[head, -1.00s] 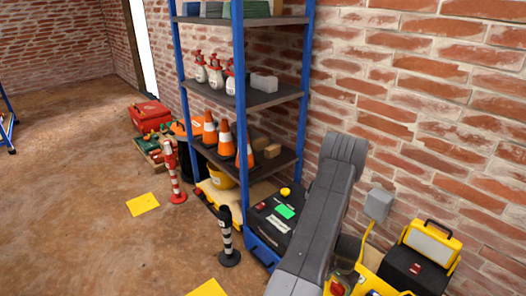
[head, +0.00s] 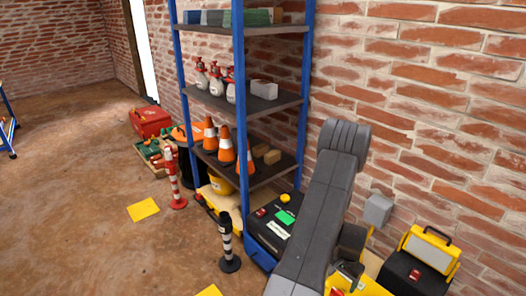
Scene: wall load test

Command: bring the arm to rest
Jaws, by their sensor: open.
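My arm (head: 318,215) rises from the bottom edge, right of centre, to a rounded dark grey elbow joint (head: 343,142). It stands in front of the brick wall, to the right of the shelf in the picture. A darker link of mine (head: 350,243) shows just right of the arm, lower down.
A blue-posted shelf (head: 239,150) holds spray bottles, cones and boxes. A black case (head: 268,222) lies at its foot. Yellow-and-black equipment (head: 418,262) stands at lower right. Striped posts (head: 228,245) (head: 174,180) stand on the floor. Open floor (head: 75,215) lies left.

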